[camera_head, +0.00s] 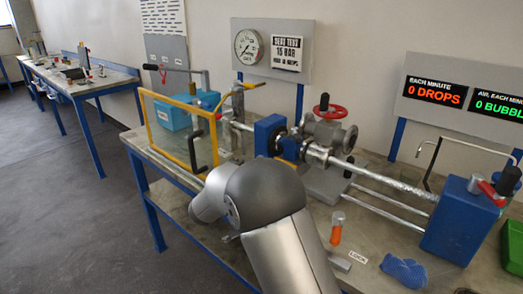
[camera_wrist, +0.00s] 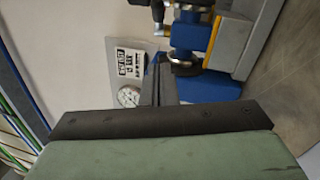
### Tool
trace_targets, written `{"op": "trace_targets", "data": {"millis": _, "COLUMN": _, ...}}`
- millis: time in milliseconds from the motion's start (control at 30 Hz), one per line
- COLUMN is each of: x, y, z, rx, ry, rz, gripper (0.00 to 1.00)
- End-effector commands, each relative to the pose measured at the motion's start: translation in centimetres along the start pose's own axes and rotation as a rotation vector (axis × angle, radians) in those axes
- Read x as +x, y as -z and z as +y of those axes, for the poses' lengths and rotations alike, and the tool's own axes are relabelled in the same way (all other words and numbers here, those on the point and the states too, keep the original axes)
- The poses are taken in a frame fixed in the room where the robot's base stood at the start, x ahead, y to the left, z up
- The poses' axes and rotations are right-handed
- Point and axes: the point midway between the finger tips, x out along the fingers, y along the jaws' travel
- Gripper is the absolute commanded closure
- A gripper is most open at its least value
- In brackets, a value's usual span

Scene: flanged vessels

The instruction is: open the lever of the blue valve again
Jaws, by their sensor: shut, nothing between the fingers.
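My gripper (camera_wrist: 160,82) shows in the wrist view as dark fingers close together, with nothing visible between them. In the head view my grey arm covers the front middle of the bench and I cannot make out the fingers. A blue flanged body (camera_head: 270,136) sits on the pipe line just behind the arm. I cannot tell surely whether it is the blue valve, and no lever on it is clear. In the wrist view a blue body (camera_wrist: 188,38) with a dark round flange lies beyond the fingertips; their distance from it is unclear.
A valve with a red handwheel (camera_head: 330,112) stands on the line. A yellow-framed guard (camera_head: 151,121) stands at the left, near a light blue box (camera_head: 173,117). A large blue block (camera_head: 458,222) stands right. An orange-bodied tool (camera_head: 336,233) and a blue cloth (camera_head: 405,270) are on the bench.

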Motion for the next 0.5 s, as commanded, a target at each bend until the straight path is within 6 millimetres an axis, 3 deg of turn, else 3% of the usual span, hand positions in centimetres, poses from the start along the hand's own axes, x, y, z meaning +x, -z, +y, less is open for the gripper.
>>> {"op": "trace_targets", "data": {"millis": 400, "x": 8.8, "y": -0.1, "z": 0.1, "rx": -0.003, "ry": 0.000, "rz": -0.001, "gripper": 1.00}}
{"op": "trace_targets", "data": {"millis": 500, "x": 9.9, "y": -1.4, "z": 0.2, "rx": -0.004, "ry": 0.000, "rz": 0.000, "gripper": 1.00}}
